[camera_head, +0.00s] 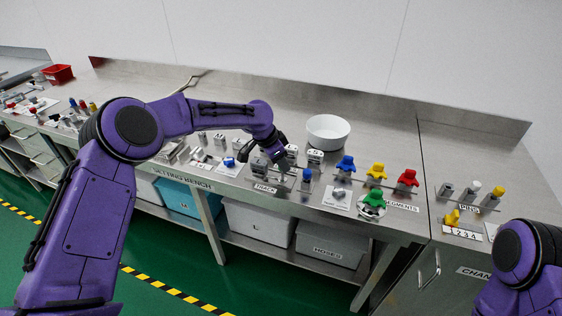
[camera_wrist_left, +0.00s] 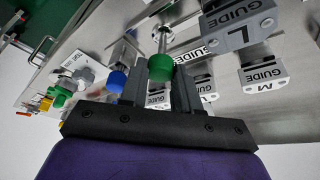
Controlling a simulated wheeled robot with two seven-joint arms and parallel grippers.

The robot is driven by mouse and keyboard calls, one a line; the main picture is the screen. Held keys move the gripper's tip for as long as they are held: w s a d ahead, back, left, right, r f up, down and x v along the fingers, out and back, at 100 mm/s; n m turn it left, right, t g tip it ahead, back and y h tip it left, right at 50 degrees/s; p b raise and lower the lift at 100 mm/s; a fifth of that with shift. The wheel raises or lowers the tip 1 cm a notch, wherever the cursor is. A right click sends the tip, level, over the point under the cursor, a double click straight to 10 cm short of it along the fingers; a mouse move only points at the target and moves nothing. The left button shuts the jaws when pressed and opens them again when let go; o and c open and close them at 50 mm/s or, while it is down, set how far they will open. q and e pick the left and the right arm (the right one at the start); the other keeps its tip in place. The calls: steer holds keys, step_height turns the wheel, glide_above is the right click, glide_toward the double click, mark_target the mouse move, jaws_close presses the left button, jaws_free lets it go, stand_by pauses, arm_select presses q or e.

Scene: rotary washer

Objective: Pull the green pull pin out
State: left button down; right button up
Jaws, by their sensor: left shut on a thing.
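The green pull pin shows in the left wrist view as a green knob (camera_wrist_left: 160,67) on a thin metal shaft that runs up to a round metal piece. My left gripper (camera_wrist_left: 159,86) has a finger on each side of the green knob and is shut on it. In the head view my left gripper (camera_head: 282,163) is low over the bench, near the block labelled TRACK; the green knob cannot be made out there. Whether the shaft is still seated is unclear. My right arm shows at the lower right, its gripper out of view.
A blue knob (camera_wrist_left: 116,80) stands close beside the left fingers. Grey GUIDE blocks (camera_wrist_left: 240,28) are near the gripper. A white bowl (camera_head: 328,132) stands behind it. Blue, yellow, red and green lobed pieces (camera_head: 376,173) stand to the right. The bench's back strip is mostly clear.

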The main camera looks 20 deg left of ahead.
arm_select(q)
steer(key=c, duration=0.8)
jaws_free()
steer(key=shift+r, duration=0.15)
steer(key=b+v, duration=0.2)
steer(key=v, duration=0.8)
steer(key=shift+s+a+r, duration=0.1)
steer(key=shift+r, duration=0.1)
